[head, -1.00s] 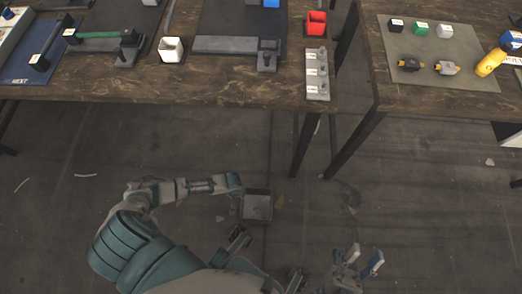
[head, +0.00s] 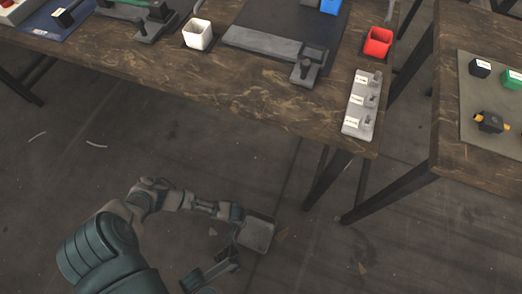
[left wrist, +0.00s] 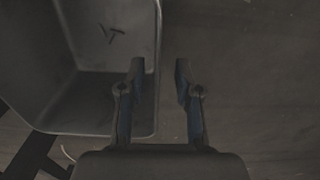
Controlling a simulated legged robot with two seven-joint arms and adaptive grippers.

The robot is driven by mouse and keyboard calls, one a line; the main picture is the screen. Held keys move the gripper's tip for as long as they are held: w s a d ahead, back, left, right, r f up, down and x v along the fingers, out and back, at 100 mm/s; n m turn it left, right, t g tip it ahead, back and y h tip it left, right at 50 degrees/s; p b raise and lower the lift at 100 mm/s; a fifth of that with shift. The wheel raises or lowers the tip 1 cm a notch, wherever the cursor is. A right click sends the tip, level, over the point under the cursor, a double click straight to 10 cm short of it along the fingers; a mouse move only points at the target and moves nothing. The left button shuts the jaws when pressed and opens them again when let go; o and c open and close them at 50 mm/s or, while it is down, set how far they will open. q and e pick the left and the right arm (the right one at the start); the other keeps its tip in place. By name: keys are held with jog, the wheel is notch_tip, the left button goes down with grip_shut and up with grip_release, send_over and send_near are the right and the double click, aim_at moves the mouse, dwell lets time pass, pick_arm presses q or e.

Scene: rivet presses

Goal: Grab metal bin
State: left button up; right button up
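The metal bin (head: 258,236) is a small grey open box at the end of my left arm, in front of the tables in the head view. In the left wrist view the bin (left wrist: 95,95) fills the left side, with thin dark marks on its inner surface. My left gripper (left wrist: 160,72) is open there. One finger overlaps the bin and the other lies beyond its right rim, so the rim shows between them with a gap. In the head view the left gripper (head: 237,219) is at the bin's near left edge.
A brown table (head: 150,80) holds a white bin (head: 198,34), a red bin (head: 378,42), a blue bin (head: 331,5) and a grey labelled strip (head: 360,104). Another table (head: 447,145) stands at the right. Dark legs stand right of the metal bin. Open floor lies around it.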

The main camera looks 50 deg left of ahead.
pick_arm(q)
jog(key=shift+w+d+f, duration=0.1)
jog(key=shift+d+f, duration=0.15)
jog(key=shift+f, duration=0.4)
jog(key=shift+a+f, duration=0.1)
jog(key=shift+a, duration=0.15)
grip_shut()
jog(key=shift+d, duration=0.2)
